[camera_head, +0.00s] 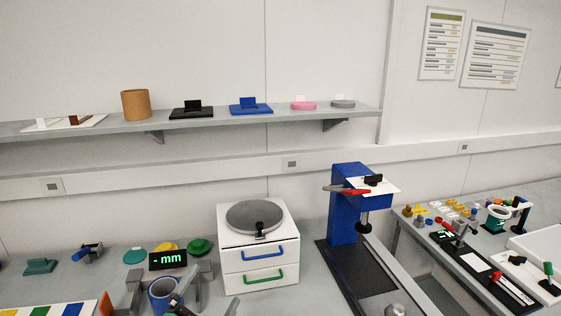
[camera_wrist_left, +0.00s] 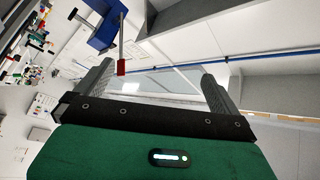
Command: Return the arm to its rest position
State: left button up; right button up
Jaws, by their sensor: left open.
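My left gripper (camera_head: 211,286) is at the bottom of the head view, in front of the white drawer unit, with only its grey finger ends in the picture. In the left wrist view its two grey fingers (camera_wrist_left: 158,70) stand wide apart and nothing is between them. The green gripper body fills the bottom of that view. The rest of the left arm is out of the head view. My right gripper does not show in either view.
A white two-drawer unit (camera_head: 230,262) with a round grey plate stands behind the gripper. A blue press stand (camera_head: 343,222) is to its right, also in the wrist view (camera_wrist_left: 97,38). A wall shelf (camera_head: 215,118) runs above.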

pick_arm(q)
jog(key=s+a+f+n+g+y, duration=0.3)
jog(key=s+a+f+n+y, duration=0.2)
jog(key=a+f+n+y, duration=0.3)
jog(key=s+f+n+g, duration=0.2)
jog(key=s+f+g, duration=0.5)
jog(key=s, duration=0.4)
jog(key=s+f+n+g, duration=0.3)
jog(key=s+f+g, duration=0.4)
jog(key=s, duration=0.5)
notch_tip(320, 180, down, 33)
jog(key=s, duration=0.1)
jog(key=s+a+f, duration=0.1)
jog(key=s+f, duration=0.7)
jog(key=s, duration=0.1)
jog(key=s+a+f+g, duration=0.1)
jog(key=s+a+f, duration=0.1)
jog(key=s+f, duration=0.7)
jog(key=shift+s+a+f+m+g, duration=0.25)
jog(key=shift+s+m+g, duration=0.05)
jog(key=shift+s+m, duration=0.1)
